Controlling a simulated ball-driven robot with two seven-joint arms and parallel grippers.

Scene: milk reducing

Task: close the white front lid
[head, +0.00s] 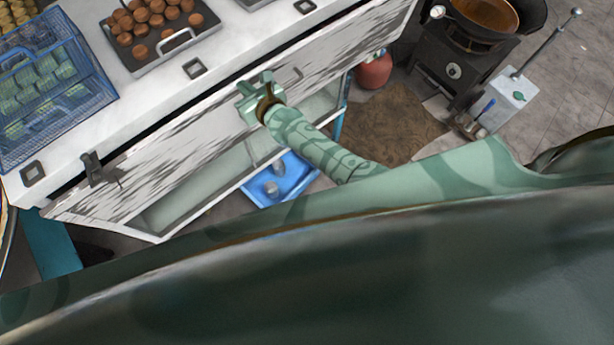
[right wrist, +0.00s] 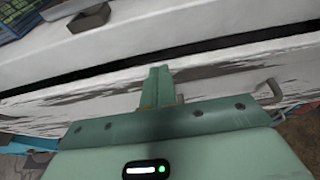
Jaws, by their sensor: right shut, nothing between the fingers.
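The white front lid (head: 190,140) is a long panel with worn dark streaks along the front of a white chest. A dark gap runs between its upper edge and the chest's top, so it stands slightly open; the gap also shows in the right wrist view above the lid (right wrist: 90,100). My right gripper (head: 255,86) is shut and empty at the lid's upper middle, its fingers overlapping the panel. In the right wrist view the shut fingers (right wrist: 157,84) point at the lid's face; contact is hard to tell. My left gripper is not in view.
On the chest's white top (head: 225,50) are a blue basket (head: 60,125) of packets and a tray (head: 165,52) of brown round pieces. A blue tray (head: 262,190) lies below the lid. A red gas bottle (head: 373,72) and a dark stove (head: 445,78) stand at right.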

